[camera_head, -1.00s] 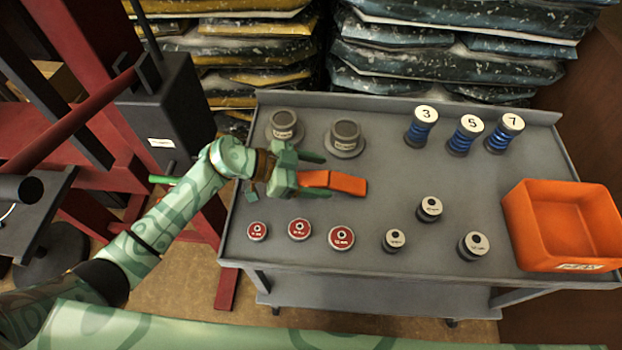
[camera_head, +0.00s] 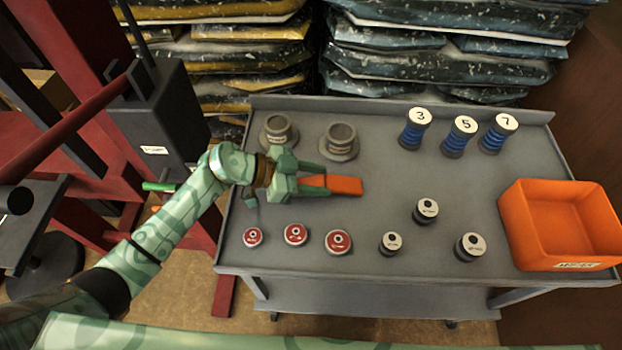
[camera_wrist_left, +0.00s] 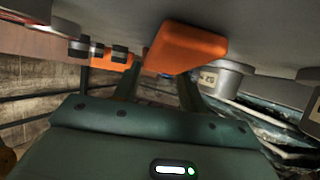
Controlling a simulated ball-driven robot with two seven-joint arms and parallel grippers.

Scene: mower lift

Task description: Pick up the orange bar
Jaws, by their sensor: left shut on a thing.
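The orange bar (camera_head: 345,186) lies on the grey table (camera_head: 380,200), left of its middle. My left gripper (camera_head: 318,181) reaches in from the left and is shut on the bar's left end, with a finger on either side. In the left wrist view the orange bar (camera_wrist_left: 187,47) shows large, with the gripper's fingers (camera_wrist_left: 158,90) pointing toward it. The bar appears at table level; I cannot tell whether it is lifted. My right gripper is out of view.
Two grey flanged cups (camera_head: 341,142) stand behind the bar. Red-topped discs (camera_head: 296,234) lie in front. Black-and-white cylinders (camera_head: 427,211) and blue-banded posts (camera_head: 459,136) stand to the right. An orange bin (camera_head: 560,225) sits at the right edge. Stacked bags (camera_head: 430,50) are behind.

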